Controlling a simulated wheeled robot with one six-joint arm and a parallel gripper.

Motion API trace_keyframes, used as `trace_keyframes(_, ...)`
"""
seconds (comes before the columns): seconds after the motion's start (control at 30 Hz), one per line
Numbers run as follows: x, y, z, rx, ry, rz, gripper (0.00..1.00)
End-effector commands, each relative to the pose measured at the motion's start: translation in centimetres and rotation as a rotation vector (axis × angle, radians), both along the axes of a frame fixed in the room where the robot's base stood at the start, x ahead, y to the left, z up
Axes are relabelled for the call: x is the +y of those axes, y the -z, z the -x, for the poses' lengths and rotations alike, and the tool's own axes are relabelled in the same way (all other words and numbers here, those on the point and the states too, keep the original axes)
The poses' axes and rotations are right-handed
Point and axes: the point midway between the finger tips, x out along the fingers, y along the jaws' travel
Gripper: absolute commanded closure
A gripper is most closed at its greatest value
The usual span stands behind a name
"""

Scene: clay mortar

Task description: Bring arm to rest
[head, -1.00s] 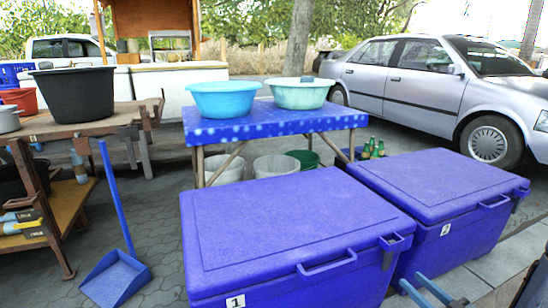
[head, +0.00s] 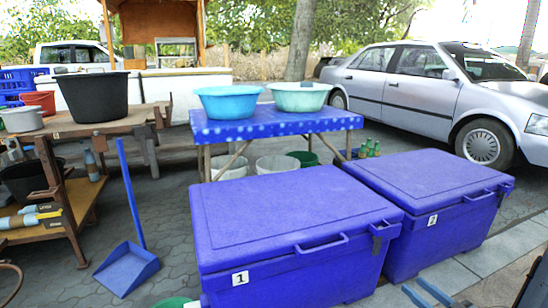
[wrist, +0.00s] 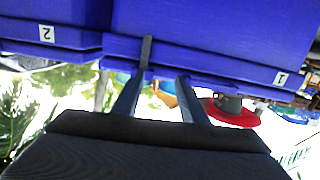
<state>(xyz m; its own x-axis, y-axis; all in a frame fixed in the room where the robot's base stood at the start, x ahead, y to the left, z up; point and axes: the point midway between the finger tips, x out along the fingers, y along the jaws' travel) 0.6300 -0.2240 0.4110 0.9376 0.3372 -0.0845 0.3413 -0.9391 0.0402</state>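My gripper (head: 422,290) shows at the bottom right of the head view, in front of the two blue coolers. Its two blue-grey fingers are apart with nothing between them. In the wrist view my gripper (wrist: 164,66) is also open and empty, and the scene there appears upside down. The blue cooler labelled 1 (head: 285,215) stands in front at the middle. The cooler labelled 2 (head: 430,200) stands to its right. Both lids are shut. In the wrist view cooler 1 (wrist: 225,35) and cooler 2 (wrist: 55,15) lie beyond the fingers.
A blue-topped table (head: 280,123) behind the coolers bears a blue basin (head: 228,104) and a pale green basin (head: 299,97). A wooden table (head: 60,130) with a black tub (head: 93,97) stands left. A blue dustpan (head: 126,268) lies on open paving. A silver car (head: 430,90) is parked behind.

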Motion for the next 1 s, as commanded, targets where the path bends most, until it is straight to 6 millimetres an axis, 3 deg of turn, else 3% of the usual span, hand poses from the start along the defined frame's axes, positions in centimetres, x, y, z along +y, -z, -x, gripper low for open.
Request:
trace_keyframes(0.37,0.8,-1.2,-4.0,0.177,0.025,0.133,0.61)
trace_keyframes(0.63,2.5,-4.2,-7.0,0.415,0.106,0.273,0.61)
trace_keyframes(0.83,5.2,-7.7,-6.7,0.611,0.196,0.333,0.61)
trace_keyframes(1.0,8.6,-10.8,-4.1,0.773,0.267,0.338,0.61)
